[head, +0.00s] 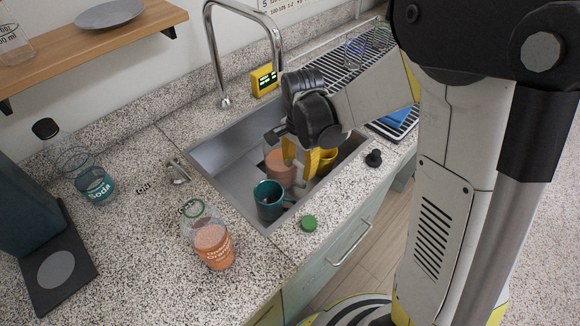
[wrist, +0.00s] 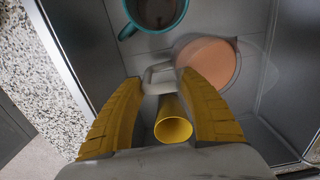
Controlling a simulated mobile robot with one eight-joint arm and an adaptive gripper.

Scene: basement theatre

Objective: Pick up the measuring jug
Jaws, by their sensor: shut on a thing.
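The measuring jug (head: 279,170) is a clear vessel with orange contents, standing in the sink. In the wrist view its round body (wrist: 210,62) is at the upper right, with its pale handle (wrist: 158,74) toward my fingertips. My gripper (head: 301,160) reaches down into the sink from above. In the wrist view its yellow fingers (wrist: 160,78) are on either side of the handle and shut on it. The fingers partly hide the jug in the head view. I cannot tell whether its base touches the sink floor.
A teal mug (head: 269,200) stands close beside the jug in the sink (head: 217,160). A yellow cylindrical thing (wrist: 173,128) lies below my fingers. An orange-filled bottle (head: 212,243), a green lid (head: 309,223) and a soda bottle (head: 95,184) are on the counter. The tap (head: 219,70) arches behind.

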